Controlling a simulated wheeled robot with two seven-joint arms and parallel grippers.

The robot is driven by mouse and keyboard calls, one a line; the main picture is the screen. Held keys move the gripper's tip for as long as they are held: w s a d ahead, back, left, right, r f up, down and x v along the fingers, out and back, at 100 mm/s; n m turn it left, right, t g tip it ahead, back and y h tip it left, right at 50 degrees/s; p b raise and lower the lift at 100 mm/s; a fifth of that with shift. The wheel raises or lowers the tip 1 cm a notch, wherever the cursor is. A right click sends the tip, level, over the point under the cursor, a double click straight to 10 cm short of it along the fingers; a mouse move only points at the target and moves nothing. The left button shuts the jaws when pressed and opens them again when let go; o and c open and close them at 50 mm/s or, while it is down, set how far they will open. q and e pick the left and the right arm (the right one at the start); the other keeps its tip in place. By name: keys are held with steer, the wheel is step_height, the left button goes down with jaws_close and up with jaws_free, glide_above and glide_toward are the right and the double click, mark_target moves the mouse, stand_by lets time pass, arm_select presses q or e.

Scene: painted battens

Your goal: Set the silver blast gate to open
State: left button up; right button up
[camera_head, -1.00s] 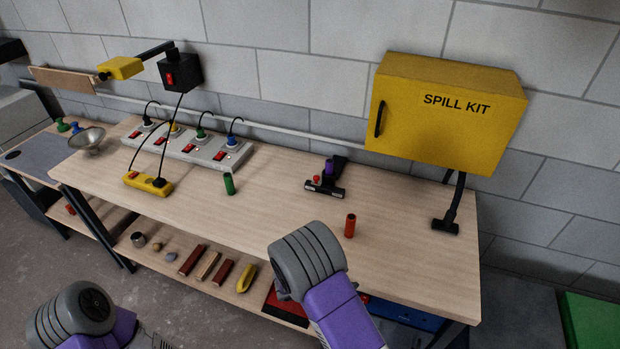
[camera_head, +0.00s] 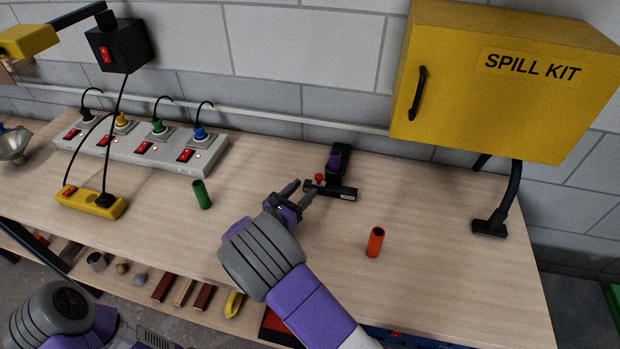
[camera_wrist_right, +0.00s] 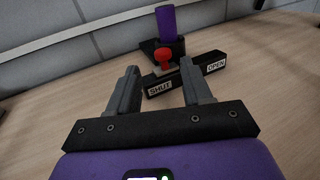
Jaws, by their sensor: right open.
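The blast gate (camera_head: 344,192) stands on the bench as a black bar with an upright purple pipe (camera_head: 335,160) and a red knob (camera_head: 320,177). In the right wrist view, the bar (camera_wrist_right: 188,80) bears a SHUT label at its left end and an OPEN label at its right. The red knob (camera_wrist_right: 165,54) sits above the bar, nearer the SHUT end. My right gripper (camera_head: 300,190) is open and empty, just short of the knob. In the wrist view its fingers (camera_wrist_right: 159,70) straddle the knob's line, apart from it. My left gripper is not in view.
A power strip (camera_head: 140,150) lies at the back left. The yellow spill kit cabinet (camera_head: 500,100) overhangs the right. Bare bench lies between them.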

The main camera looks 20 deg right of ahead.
mark_target(317, 178)
steer(key=x, duration=0.4)
steer(key=shift+s+d+b, duration=0.25)
steer(key=shift+b, duration=0.05)
steer(key=shift+w+d, duration=0.45)
steer(key=shift+d, duration=0.1)
jaws_close()
